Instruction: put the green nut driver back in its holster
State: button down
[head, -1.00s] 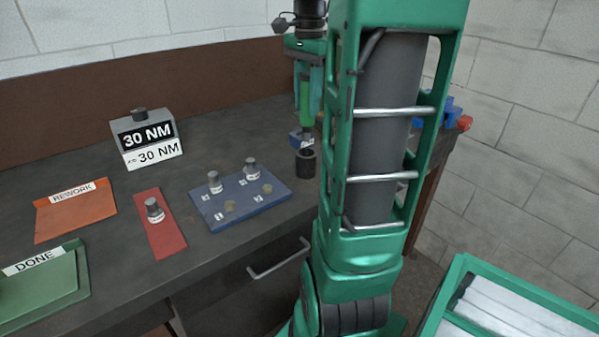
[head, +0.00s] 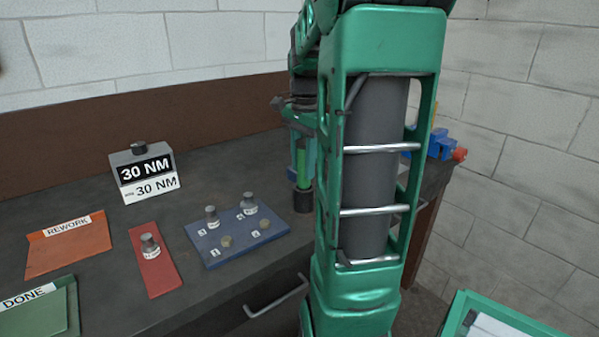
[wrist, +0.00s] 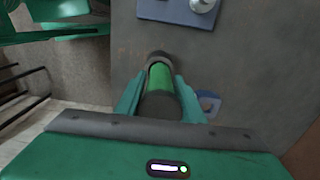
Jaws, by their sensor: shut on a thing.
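The green nut driver (head: 302,168) is upright in my gripper (head: 301,152), which is shut on it. It also shows between the two fingers in the wrist view (wrist: 160,78). The holster, a dark round cup (head: 303,201), stands on the bench directly below the driver. The driver's lower end meets the cup's mouth and seems to be inside it. The cup's dark rim (wrist: 159,57) surrounds the far end of the driver in the wrist view. How deep the tip sits is hidden.
A blue tray (head: 222,256) with several fittings lies left of the holster. A red strip (head: 160,275), an orange REWORK mat (head: 68,250), a green DONE mat (head: 40,318) and a 30 NM box (head: 145,172) are farther left. Blue items (head: 440,145) lie at right.

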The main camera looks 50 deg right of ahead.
aim_at(304, 141)
jog(key=shift+f, duration=1)
jog(key=shift+f, duration=0.1)
jog(key=c, duration=1.2)
grip_release()
notch_tip(304, 141, up, 12)
jog(key=shift+r, duration=0.1)
jog(key=s+a+f+n, duration=1.4)
jog(key=a+f, duration=0.2)
jog(key=f, duration=0.1)
jog(key=shift+a, duration=0.3)
